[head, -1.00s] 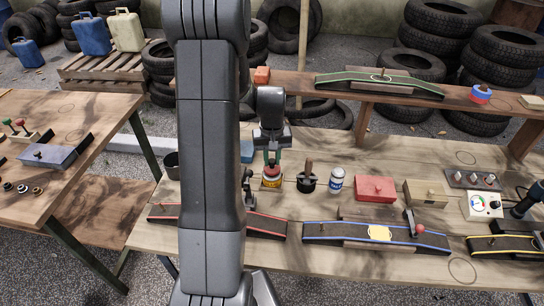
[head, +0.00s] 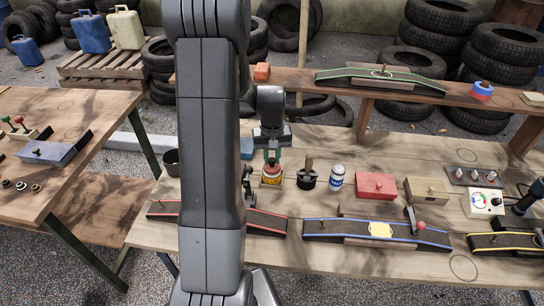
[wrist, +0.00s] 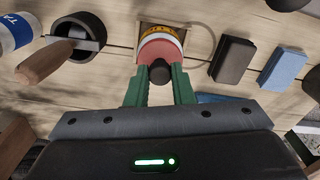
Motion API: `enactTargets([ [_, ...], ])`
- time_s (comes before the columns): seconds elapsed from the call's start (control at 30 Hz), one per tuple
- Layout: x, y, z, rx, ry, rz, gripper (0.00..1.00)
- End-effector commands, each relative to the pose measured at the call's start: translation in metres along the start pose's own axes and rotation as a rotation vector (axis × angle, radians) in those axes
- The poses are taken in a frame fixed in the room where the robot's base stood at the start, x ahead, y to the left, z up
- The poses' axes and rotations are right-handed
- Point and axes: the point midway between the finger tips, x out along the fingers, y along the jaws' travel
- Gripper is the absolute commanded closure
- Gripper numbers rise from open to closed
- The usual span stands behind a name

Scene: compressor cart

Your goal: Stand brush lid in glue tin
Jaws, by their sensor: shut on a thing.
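The glue tin (head: 272,179), with a yellow and red label, stands upright on the bench, left of the black cup. It also shows in the wrist view (wrist: 161,33), at the top centre. The brush lid (wrist: 159,73) has a round black knob and a reddish body. My gripper (wrist: 160,72) has its green fingers shut on the brush lid, directly over the tin. In the head view my gripper (head: 272,155) points down at the tin. The lid covers the tin's mouth, and any brush below it is hidden. I cannot tell whether the lid rests on the rim.
A black cup (head: 307,183) with a wooden-handled tool stands close right of the tin, then a white and blue can (head: 336,180) and a red box (head: 375,187). Dark and blue blocks (wrist: 233,58) lie on the tin's other side. A raised shelf (head: 300,85) runs behind.

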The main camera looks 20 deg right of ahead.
Motion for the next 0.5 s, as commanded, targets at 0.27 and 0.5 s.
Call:
enactTargets([
  [0.27, 0.0004, 0.0000, -0.0001, 0.000, 0.000, 0.000, 1.00],
  [0.5, 0.0047, 0.0000, 0.0001, 0.000, 0.000, 0.000, 1.00],
])
